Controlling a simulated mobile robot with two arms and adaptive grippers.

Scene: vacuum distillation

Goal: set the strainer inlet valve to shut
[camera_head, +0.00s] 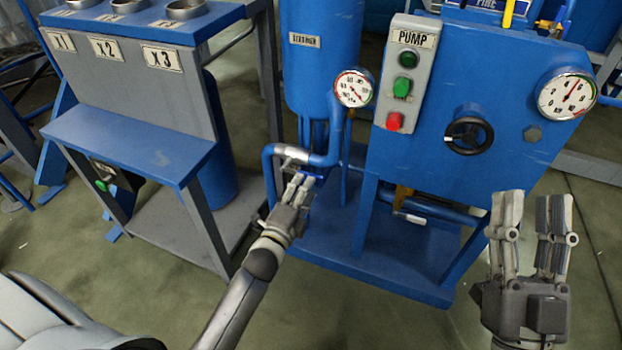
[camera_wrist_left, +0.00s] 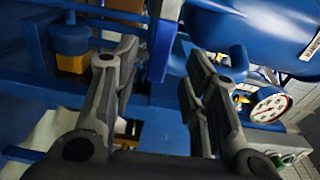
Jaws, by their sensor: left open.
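The tank labelled as the strainer (camera_head: 322,75) is a blue upright cylinder at top centre in the head view. Blue pipework with a silver fitting (camera_head: 291,154) runs below it. A small blue bar, apparently the valve lever (camera_head: 314,176), shows at my left gripper's (camera_head: 298,182) fingertips. In the left wrist view a flat blue bar (camera_wrist_left: 163,48) lies between the open fingers of the left gripper (camera_wrist_left: 160,70). I cannot tell if they touch it. The valve body is mostly hidden. My right gripper (camera_head: 531,205) is open and empty at the lower right.
A pump panel (camera_head: 412,70) with green and red buttons stands right of the strainer. A black handwheel (camera_head: 469,133) and a gauge (camera_head: 567,94) are on the blue cabinet. Another gauge (camera_head: 354,88) is close above the left gripper. A bench (camera_head: 130,140) stands left.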

